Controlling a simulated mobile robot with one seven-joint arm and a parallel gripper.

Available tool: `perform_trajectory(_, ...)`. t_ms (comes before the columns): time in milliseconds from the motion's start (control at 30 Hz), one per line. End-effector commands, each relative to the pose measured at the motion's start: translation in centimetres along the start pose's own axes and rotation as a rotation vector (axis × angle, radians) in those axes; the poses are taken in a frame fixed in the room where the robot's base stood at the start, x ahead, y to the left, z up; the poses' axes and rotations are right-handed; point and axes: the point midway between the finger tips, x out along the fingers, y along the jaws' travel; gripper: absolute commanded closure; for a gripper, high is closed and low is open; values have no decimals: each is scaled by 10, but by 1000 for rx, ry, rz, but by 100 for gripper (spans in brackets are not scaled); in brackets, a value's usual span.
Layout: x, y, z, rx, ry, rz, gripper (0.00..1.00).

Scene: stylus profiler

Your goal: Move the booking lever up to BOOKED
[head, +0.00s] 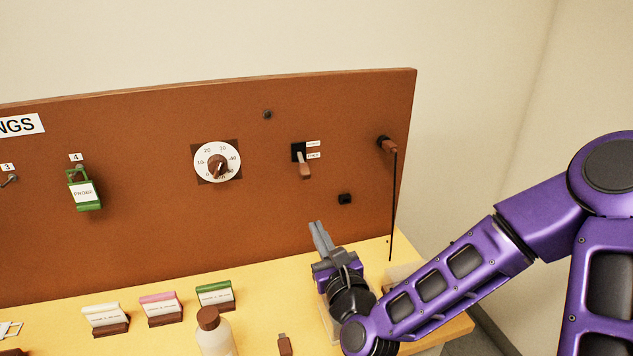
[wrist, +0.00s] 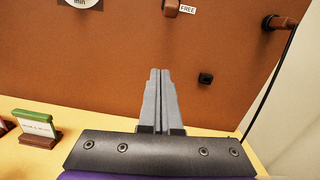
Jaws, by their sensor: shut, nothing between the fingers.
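The booking lever (head: 304,168) is a brown handle on a black plate on the brown board, with two small white labels to its right. It hangs down, at the lower label. In the wrist view the brown lever end (wrist: 171,8) shows at the top edge, next to a label reading FREE (wrist: 187,9); the upper part of the lever is cut off. My gripper (head: 316,226) is below the lever and a little to its right, apart from it, pointing up towards the board. In the wrist view its grey fingers (wrist: 161,75) are together and empty.
A dial (head: 217,162) is left of the lever. A brown peg (head: 387,144) with a black cord is to the right, and a small black block (head: 345,199) is below. A bottle (head: 216,335) and several card holders stand on the yellow table (head: 255,318).

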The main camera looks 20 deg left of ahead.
Motion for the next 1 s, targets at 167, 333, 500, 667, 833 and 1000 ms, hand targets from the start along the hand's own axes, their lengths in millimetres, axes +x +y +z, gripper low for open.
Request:
perform_trajectory(167, 4, -8, 12, 98, -38, -31, 100)
perform_trajectory(333, 27, -8, 13, 94, -38, -30, 100)
perform_trajectory(500, 64, -9, 14, 92, -39, -29, 100)
perform_trajectory(667, 98, -10, 15, 92, -37, -29, 100)
perform_trajectory(833, 91, -13, 38, 89, -36, -28, 100)
perform_trajectory(1000, 86, -14, 49, 91, -35, -28, 100)
